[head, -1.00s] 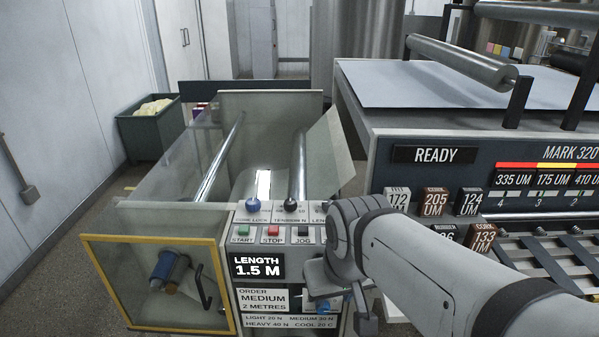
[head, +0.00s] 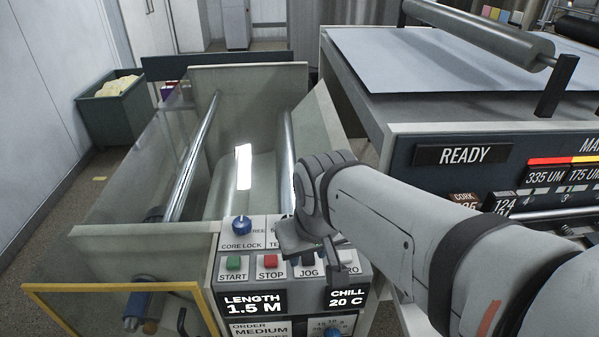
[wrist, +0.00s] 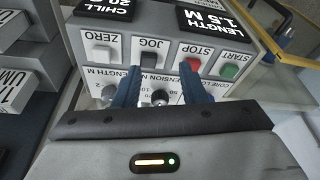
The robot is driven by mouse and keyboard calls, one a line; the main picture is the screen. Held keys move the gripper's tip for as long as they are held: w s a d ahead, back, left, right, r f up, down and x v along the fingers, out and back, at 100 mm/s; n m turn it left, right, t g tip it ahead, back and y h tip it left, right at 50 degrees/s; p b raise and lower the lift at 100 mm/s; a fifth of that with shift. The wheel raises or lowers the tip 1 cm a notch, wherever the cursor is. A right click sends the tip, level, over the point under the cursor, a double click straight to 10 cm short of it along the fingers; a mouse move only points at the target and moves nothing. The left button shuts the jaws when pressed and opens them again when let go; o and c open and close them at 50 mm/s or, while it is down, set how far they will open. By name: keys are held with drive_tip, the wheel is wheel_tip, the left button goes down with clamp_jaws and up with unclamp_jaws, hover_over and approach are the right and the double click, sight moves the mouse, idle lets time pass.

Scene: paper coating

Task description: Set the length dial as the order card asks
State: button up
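The length display (head: 253,303) reads 1.5 M. The order card (head: 260,330) shows ORDER and MEDIUM; its lower line is mostly cut off. In the wrist view, which is upside down, the length dial (wrist: 108,93) is a grey knob under a LENGTH M label, partly behind the left finger. My gripper (wrist: 160,92) is open and empty. Its blue fingers straddle the dark tension knob (wrist: 160,98) in the picture; I cannot tell whether they touch it. In the head view my gripper (head: 315,262) is over the button row and my arm hides the length dial.
START (head: 234,263), STOP (head: 270,262) and JOG (head: 308,261) buttons sit below the knobs. The blue core lock knob (head: 241,226) is at left. The chill display (head: 346,298) reads 20 C. The coater (head: 400,200) with its READY sign stands close at right.

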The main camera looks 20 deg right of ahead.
drive_tip(key=shift+o, duration=1.3)
drive_tip(key=shift+w+n, duration=0.3)
drive_tip(key=shift+w, duration=0.1)
drive_tip(key=w+d+n+g+b, duration=0.1)
drive_tip(key=w+d+n, duration=0.2)
drive_tip(key=n, duration=0.2)
drive_tip(key=w+d+r+n+g+b, duration=0.1)
drive_tip(key=w+d+n, duration=0.3)
drive_tip(key=n, duration=0.1)
drive_tip(key=w+d+n+g+b, duration=0.1)
drive_tip(key=w+d+n, duration=0.2)
drive_tip(key=w+n, duration=0.1)
drive_tip(key=shift+d+r+n, duration=0.15)
drive_tip(key=shift+r+n, duration=0.1)
drive_tip(key=shift+n, duration=0.25)
drive_tip(key=shift+w+d+n, duration=0.4)
drive_tip(key=shift+d+n, duration=0.1)
drive_tip(key=shift+n, duration=0.1)
drive_tip(key=shift+d+f, duration=0.1)
drive_tip(key=shift+f, duration=0.5)
wheel_tip(320, 180, down, 7)
drive_tip(key=shift+r, duration=0.15)
drive_tip(key=shift+c, duration=0.3)
drive_tip(key=c, duration=0.9)
